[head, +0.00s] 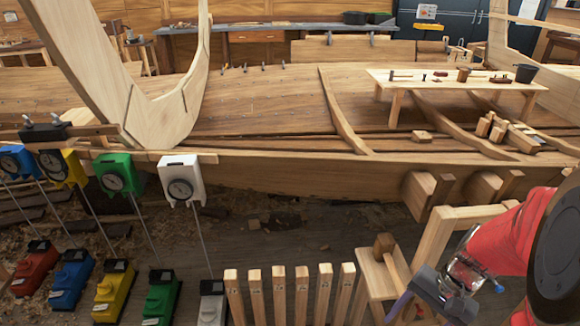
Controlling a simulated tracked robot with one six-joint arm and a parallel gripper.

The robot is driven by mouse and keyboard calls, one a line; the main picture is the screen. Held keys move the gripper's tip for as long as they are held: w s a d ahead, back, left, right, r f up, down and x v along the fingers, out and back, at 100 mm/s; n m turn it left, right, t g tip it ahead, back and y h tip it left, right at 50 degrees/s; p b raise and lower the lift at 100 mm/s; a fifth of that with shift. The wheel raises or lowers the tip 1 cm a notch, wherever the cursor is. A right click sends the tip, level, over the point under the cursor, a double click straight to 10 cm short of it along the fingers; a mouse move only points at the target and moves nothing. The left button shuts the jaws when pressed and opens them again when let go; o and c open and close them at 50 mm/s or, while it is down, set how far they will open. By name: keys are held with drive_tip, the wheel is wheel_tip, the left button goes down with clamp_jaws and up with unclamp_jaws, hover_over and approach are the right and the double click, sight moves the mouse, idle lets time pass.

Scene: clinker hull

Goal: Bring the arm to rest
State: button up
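My red arm (500,245) reaches in from the right edge. It ends in my gripper (408,302), low at the right of the bottom edge. The gripper's dark body and a bluish finger show beside a small wooden stand (370,277). A wooden mallet (384,244) sits at that stand, its handle slanting down toward the gripper. Whether the gripper touches the handle, and how far its fingers are apart, I cannot tell.
A planked hull (270,105) spans the middle. Gauges, including a white one (181,186), hang at left over coloured blocks (160,297). Upright wooden pegs (278,290) stand left of the stand. A small bench (450,80) with tools sits on the hull. Floor (330,230) before the hull is mostly open.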

drive_tip(key=a+r+n+t+h, duration=0.2)
drive_tip(key=a+r, duration=0.4)
drive_tip(key=r, duration=0.3)
drive_tip(key=s+a+r+n+t+h, duration=0.1)
drive_tip(key=a+r+n+t, duration=0.3)
drive_tip(key=a+r+n, duration=0.3)
wheel_tip(320, 180, up, 3)
drive_tip(key=shift+s+r+h, duration=0.1)
drive_tip(key=shift+s+h, duration=0.05)
drive_tip(key=shift+h, duration=0.25)
idle(0.7)
